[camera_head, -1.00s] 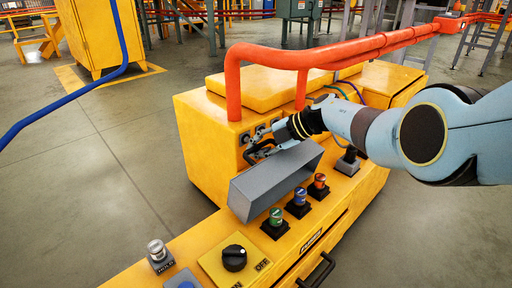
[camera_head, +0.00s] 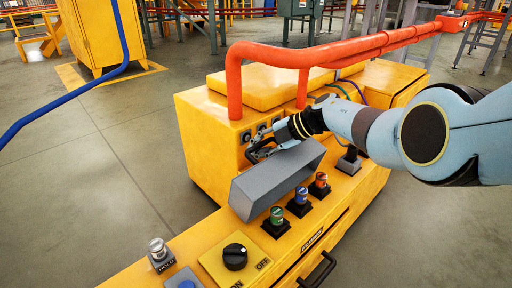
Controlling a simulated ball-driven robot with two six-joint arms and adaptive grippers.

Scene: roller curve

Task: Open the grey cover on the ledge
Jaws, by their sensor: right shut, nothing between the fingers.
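The grey cover (camera_head: 262,196) is a box-like hood on the yellow ledge (camera_head: 205,242), in the middle of the head view. It stands tilted, its long side face toward the camera. My right gripper (camera_head: 256,156) is at the cover's far upper edge, between it and the yellow housing. Its fingers are shut and look empty. I cannot tell whether they touch the cover. What lies behind or under the cover is hidden. My left gripper is not in view.
Green (camera_head: 276,217), blue (camera_head: 301,196) and red (camera_head: 320,181) buttons stand in front of the cover. A black rotary knob (camera_head: 235,257) and a hold button (camera_head: 158,250) sit at the near left. Orange pipes (camera_head: 300,58) run above the housing (camera_head: 208,140).

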